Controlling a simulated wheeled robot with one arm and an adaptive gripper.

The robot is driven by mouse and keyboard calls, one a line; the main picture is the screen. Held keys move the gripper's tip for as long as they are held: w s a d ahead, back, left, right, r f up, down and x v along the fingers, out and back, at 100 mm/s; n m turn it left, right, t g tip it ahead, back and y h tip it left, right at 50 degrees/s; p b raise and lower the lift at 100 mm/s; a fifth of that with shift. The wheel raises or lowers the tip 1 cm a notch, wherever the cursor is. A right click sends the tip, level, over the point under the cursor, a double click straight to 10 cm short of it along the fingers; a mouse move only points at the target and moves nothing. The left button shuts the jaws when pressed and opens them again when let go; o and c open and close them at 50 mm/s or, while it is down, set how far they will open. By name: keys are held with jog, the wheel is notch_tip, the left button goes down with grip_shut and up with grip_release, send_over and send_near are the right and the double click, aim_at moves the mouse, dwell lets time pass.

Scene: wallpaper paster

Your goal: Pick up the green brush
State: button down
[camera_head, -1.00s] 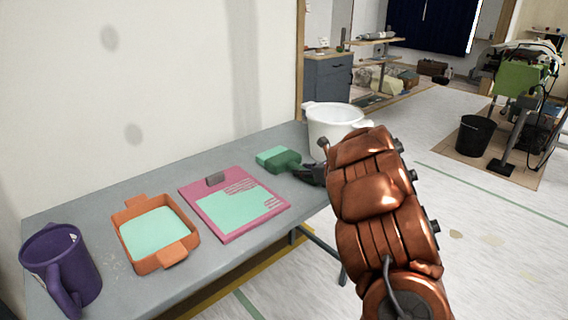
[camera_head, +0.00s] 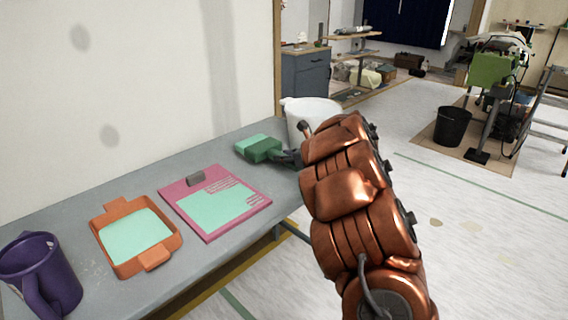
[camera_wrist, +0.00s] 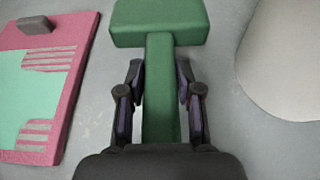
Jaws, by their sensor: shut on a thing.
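The green brush (camera_head: 262,148) is at the far part of the grey table, between the pink clipboard and the white bucket, in the head view. In the wrist view its broad green head (camera_wrist: 160,22) is at the top and its handle (camera_wrist: 160,90) runs down between my fingers. My gripper (camera_wrist: 161,100) is shut on the handle, with one dark finger on each side. In the head view the gripper (camera_head: 290,157) is partly hidden behind my copper-coloured arm. I cannot tell whether the brush touches the table.
The pink clipboard (camera_head: 178,191) lies left of the brush, and the white bucket (camera_head: 306,112) stands just right of it. An orange tray (camera_head: 111,257) and a purple mug (camera_head: 45,268) are nearer on the grey table (camera_head: 130,185). Open floor is to the right.

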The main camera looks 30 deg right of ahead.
jog(key=s+a, duration=0.2)
jog(key=s, duration=0.5)
jog(key=s+a+r+b, duration=0.1)
jog(key=s+a, duration=0.2)
jog(key=s, duration=0.5)
jog(key=shift+a+r, duration=0.2)
jog(key=shift+a, duration=0.05)
jog(key=c, duration=1.4)
grip_release()
grip_shut()
